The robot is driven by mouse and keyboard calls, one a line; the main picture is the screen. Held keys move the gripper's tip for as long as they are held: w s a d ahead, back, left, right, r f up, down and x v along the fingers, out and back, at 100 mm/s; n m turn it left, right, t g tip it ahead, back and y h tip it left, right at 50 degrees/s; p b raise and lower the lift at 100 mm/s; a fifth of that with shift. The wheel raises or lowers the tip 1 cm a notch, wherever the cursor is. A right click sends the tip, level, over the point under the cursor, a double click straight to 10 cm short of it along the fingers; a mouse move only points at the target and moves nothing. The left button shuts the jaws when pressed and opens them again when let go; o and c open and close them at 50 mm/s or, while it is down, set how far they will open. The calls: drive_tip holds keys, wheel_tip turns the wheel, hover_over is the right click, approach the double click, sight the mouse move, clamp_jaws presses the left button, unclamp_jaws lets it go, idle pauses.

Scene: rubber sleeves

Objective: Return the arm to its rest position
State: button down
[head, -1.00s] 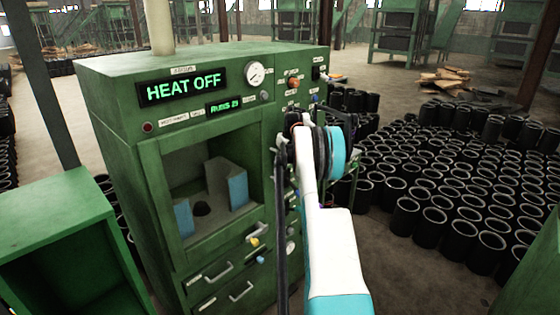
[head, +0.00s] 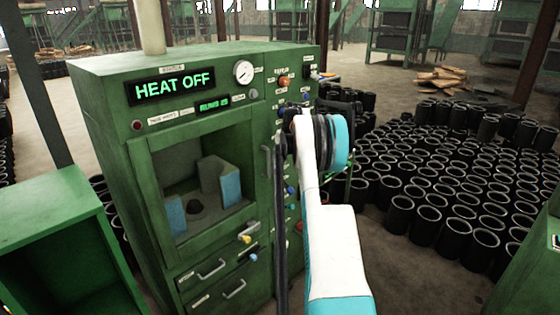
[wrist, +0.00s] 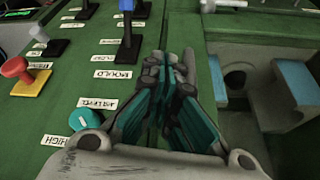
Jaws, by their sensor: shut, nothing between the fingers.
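My arm (head: 330,240), white and teal, reaches up in front of the right side of a green machine (head: 120,230) in the head view. My gripper is mostly hidden there behind my own arm. In the wrist view my gripper (wrist: 168,95) is shut and empty, with dark teal finger pads together. It is over the green control panel (wrist: 60,130), beside the labels and switches. I cannot tell its exact distance from the panel.
The machine's display (head: 172,86) reads HEAT OFF. Its open chamber (head: 175,160) holds grey and blue blocks. A red knob (wrist: 18,72) and a teal dial (wrist: 84,118) stick out of the panel. Many black sleeves (head: 430,215) stand on the floor at right. A green open box (head: 50,200) stands at left.

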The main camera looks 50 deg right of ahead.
drive_tip(key=d+v, duration=0.1)
drive_tip(key=v, duration=0.7)
drive_tip(key=shift+p, duration=0.4)
drive_tip(key=shift+w+a, duration=0.1)
drive_tip(key=shift+a, duration=0.05)
